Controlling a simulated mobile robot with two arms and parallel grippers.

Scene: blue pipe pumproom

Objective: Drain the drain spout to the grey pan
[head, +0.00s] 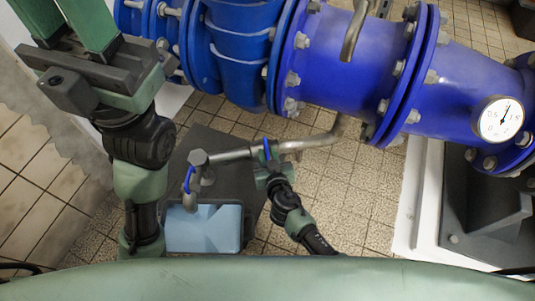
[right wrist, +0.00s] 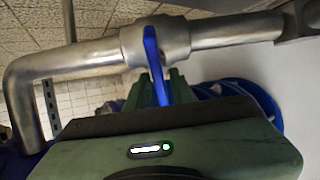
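The drain spout (head: 232,155) is a bare metal pipe that bends down at its left end, where a second blue handle (head: 188,180) shows. Its outlet (head: 190,202) hangs over the grey pan (head: 241,232), which has a dark rim and a pale blue inside. I cannot tell whether it holds water. A blue valve lever (head: 267,148) stands across the pipe; it shows large in the right wrist view (right wrist: 153,55). My right gripper (head: 270,174) is below the lever, its green fingers (right wrist: 161,92) close on both sides of it. My left gripper (head: 65,15) is empty, fingers apart.
Large blue flanged pipes (head: 345,55) run across the back, with a pressure gauge (head: 497,119) at right. A dark plate (head: 215,142) lies under the spout. A white plinth (head: 418,190) stands at right. Tiled floor (head: 345,195) is clear between.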

